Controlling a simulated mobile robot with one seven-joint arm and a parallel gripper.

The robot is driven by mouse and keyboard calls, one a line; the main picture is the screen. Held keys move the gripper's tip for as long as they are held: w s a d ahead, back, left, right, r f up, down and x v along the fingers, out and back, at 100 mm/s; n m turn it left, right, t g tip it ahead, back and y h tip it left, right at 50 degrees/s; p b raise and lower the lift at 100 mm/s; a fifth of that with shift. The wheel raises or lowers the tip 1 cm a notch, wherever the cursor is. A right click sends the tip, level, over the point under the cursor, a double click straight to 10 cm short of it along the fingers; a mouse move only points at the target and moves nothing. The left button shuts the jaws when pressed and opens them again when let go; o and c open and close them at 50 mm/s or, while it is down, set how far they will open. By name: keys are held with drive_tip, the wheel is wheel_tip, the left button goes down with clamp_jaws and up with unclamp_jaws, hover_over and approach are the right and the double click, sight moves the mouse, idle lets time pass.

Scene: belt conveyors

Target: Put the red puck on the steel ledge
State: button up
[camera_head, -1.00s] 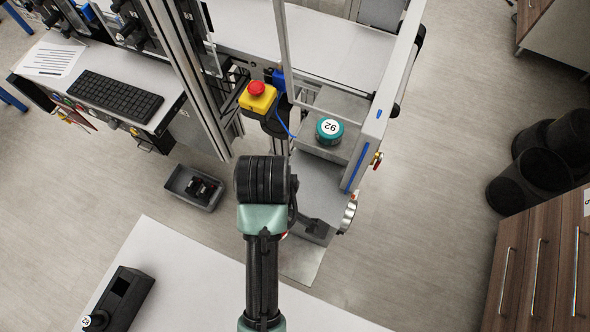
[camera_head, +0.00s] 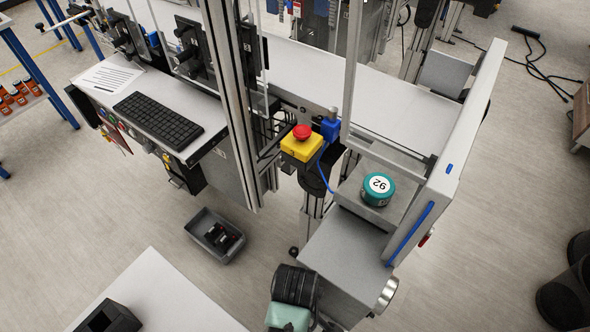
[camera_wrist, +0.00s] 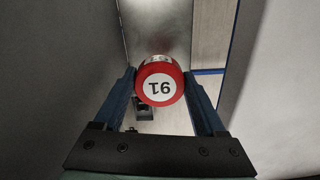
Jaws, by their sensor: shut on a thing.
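The red puck (camera_wrist: 160,82), with a white label reading 91, sits between the two blue fingers of my gripper (camera_wrist: 163,88) in the wrist view. The gripper is shut on it. In the head view only part of my arm shows at the bottom, and the gripper and red puck cannot be made out. The grey metal ledge (camera_head: 345,248) is at the end of the conveyor machine, just above and right of my arm. A raised grey block (camera_head: 398,212) behind its front surface bears a teal puck.
The teal puck (camera_head: 378,188), labelled 92, takes up much of the raised block. A red button on a yellow box (camera_head: 301,146) and upright metal posts stand to the left. A grey bin (camera_head: 214,236) is on the floor. Grey walls flank the gripper in the wrist view.

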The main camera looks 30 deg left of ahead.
wheel_tip(320, 180, down, 8)
drive_tip(key=shift+r+b, duration=0.2)
drive_tip(key=shift+b, duration=0.25)
drive_tip(key=shift+f, duration=0.1)
drive_tip(key=o, duration=1.4)
drive_tip(key=shift+c, duration=0.2)
wheel_tip(320, 180, up, 12)
drive_tip(key=shift+r+p, duration=0.15)
drive_tip(key=shift+p, duration=0.65)
